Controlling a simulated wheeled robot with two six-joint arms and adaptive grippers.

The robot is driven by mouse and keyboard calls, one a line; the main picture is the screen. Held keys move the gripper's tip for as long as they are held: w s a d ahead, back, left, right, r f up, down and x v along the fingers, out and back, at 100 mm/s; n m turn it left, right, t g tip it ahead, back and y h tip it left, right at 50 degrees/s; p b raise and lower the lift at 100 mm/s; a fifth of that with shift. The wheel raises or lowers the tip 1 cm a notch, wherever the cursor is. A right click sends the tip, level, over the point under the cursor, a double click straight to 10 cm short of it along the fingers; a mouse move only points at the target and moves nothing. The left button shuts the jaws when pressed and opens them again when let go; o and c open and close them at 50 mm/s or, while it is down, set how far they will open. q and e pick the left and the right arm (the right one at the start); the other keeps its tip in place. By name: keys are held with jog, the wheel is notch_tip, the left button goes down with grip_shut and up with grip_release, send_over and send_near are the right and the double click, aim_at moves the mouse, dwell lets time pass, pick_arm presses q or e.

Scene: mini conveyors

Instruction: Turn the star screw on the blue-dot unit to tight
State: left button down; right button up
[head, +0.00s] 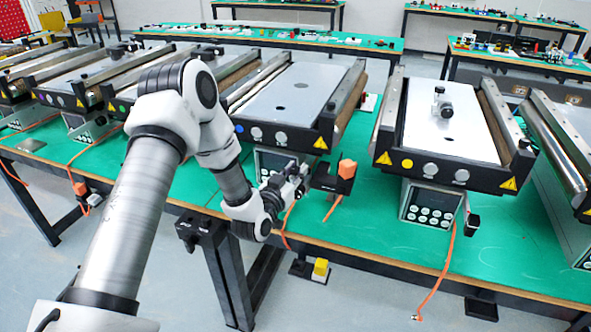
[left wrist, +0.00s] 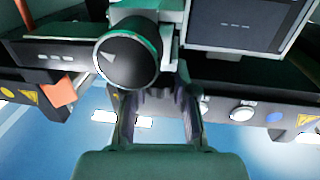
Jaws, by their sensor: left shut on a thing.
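The blue-dot unit (head: 292,95) is the middle mini conveyor, with a blue dot on its front rail; that blue dot (left wrist: 274,117) also shows in the left wrist view. My left gripper (head: 297,172) is below this front rail, beside the unit's control box. In the left wrist view its two fingers (left wrist: 158,108) are shut on a small dark ridged part, seemingly the star screw (left wrist: 158,92), mostly hidden by the fingers. How tight it is cannot be told. My right gripper is not in view.
A black knob (left wrist: 128,62) with a green ring and pale pointer is close by the fingers. The yellow-dot conveyor (head: 445,125) stands to the right, with green bench top between.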

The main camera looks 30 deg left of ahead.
pick_arm(q)
jog(key=m+h+p, duration=0.1)
jog(key=m+h, duration=0.1)
jog(key=h, duration=0.2)
jog(key=shift+a+m, duration=0.15)
jog(key=shift+m, duration=0.15)
jog(key=m+h, duration=0.1)
jog(key=h, duration=0.1)
jog(key=shift+m+h, duration=0.4)
jog(key=m+g+h, duration=0.2)
jog(key=h, duration=0.2)
jog(key=shift+f+m, duration=0.1)
jog(key=shift+m, duration=0.3)
jog(key=shift+m+g+h, duration=0.8)
jog(key=shift+m+h, duration=0.1)
jog(key=shift+h, duration=0.3)
jog(key=shift+f+m+g+h+b, duration=0.1)
jog(key=shift+m+g+h+b, duration=0.45)
jog(key=shift+m+g+h, duration=0.5)
jog(key=shift+f+m+g+h+b, duration=0.1)
jog(key=shift+m+g+h+b, duration=0.6)
jog(key=shift+g+h, duration=0.3)
jog(key=m+g+h+b, duration=0.2)
jog(key=m+g, duration=0.1)
jog(key=g, duration=0.1)
jog(key=shift+b, duration=0.4)
jog(key=shift+r+m+g+h+b, duration=0.25)
jog(key=shift+m+g+b, duration=0.5)
jog(key=shift+g, duration=0.4)
